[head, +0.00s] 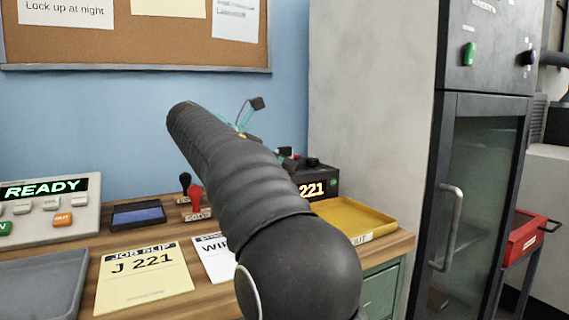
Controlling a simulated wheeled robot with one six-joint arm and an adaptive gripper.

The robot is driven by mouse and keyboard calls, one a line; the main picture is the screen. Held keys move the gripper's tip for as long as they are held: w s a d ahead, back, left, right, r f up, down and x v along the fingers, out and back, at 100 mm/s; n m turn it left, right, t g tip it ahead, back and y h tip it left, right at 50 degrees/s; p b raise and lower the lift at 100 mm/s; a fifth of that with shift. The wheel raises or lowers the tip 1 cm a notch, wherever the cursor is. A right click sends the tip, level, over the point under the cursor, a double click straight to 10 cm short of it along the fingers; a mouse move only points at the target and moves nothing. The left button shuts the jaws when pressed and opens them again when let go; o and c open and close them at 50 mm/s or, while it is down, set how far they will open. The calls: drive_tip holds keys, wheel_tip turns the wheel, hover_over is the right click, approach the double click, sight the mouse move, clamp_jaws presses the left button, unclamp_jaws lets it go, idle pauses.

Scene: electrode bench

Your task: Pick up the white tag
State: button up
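I cannot make out a loose white tag in the head view. My own dark ribbed arm rises across the middle of the view and hides part of the bench behind it. My gripper does not show clearly, so I cannot see its fingers or what they hold. A thin teal cable with a small dark block (257,103) at its end shows just right of my arm.
The wooden bench (222,287) bears a yellow job slip (143,276), a white sheet (213,258), a READY panel (48,206), stamps (195,198), a dark box displaying 221 (321,183) and a yellow tray (383,221). A grey tray (40,288) lies front left. A glass-door cabinet (484,190) stands right.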

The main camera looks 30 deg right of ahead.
drive_tip(key=shift+d+f, duration=0.2)
drive_tip(key=shift+d, duration=0.25)
clamp_jaws()
drive_tip(key=shift+r, duration=0.1)
